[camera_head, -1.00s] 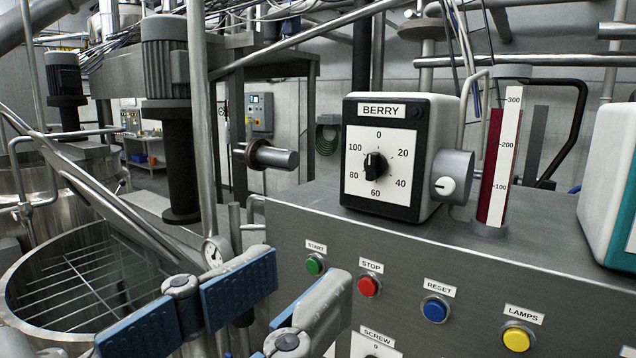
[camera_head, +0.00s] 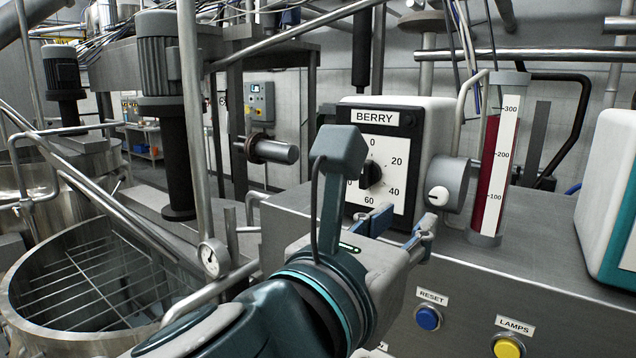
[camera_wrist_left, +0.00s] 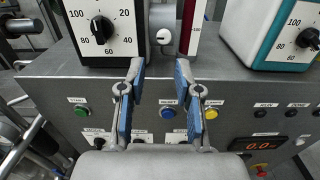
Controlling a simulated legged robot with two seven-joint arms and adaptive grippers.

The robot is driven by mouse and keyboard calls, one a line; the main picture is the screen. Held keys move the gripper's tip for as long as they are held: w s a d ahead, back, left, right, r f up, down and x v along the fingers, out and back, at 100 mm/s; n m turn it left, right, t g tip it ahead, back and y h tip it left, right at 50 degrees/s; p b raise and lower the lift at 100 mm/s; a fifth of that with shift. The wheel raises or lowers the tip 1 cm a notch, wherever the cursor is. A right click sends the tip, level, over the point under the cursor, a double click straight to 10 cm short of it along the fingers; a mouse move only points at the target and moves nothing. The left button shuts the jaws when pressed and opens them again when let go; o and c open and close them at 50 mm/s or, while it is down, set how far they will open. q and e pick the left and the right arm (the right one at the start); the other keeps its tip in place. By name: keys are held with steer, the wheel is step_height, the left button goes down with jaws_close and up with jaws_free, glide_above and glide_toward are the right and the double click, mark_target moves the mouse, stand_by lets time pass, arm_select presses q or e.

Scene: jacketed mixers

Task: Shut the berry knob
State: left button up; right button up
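The berry knob (camera_head: 371,174) is a black dial on the white, numbered face of a box labelled BERRY (camera_head: 425,130). My left gripper (camera_head: 398,226) is in front of and below that face, and its arm hides the left part of the dial. In the left wrist view the black knob (camera_wrist_left: 102,29) is up and left of the fingers. The gripper (camera_wrist_left: 157,72) is open there, with two blue-padded fingers apart and nothing between them. It does not touch the knob. My right gripper is not in view.
A grey cylinder with a white knob (camera_head: 439,196) sticks out at the box's right side, beside a red gauge column (camera_head: 491,175). A teal-edged box (camera_head: 612,190) stands further right. Blue (camera_head: 428,318) and yellow (camera_head: 507,347) buttons are on the panel front.

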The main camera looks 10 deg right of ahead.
mark_target(438, 197)
arm_select(q)
steer(key=x, duration=0.3)
steer(key=p+x, duration=0.1)
steer(key=x, duration=0.2)
steer(key=s+d+p+x, duration=0.1)
steer(key=x, duration=0.2)
steer(key=shift+d, duration=0.1)
steer(key=shift+w+a, duration=0.7)
steer(key=shift+s+d, duration=0.1)
steer(key=shift+d, duration=0.5)
steer(key=c, duration=0.4)
steer(key=shift+d, duration=0.1)
jaws_close()
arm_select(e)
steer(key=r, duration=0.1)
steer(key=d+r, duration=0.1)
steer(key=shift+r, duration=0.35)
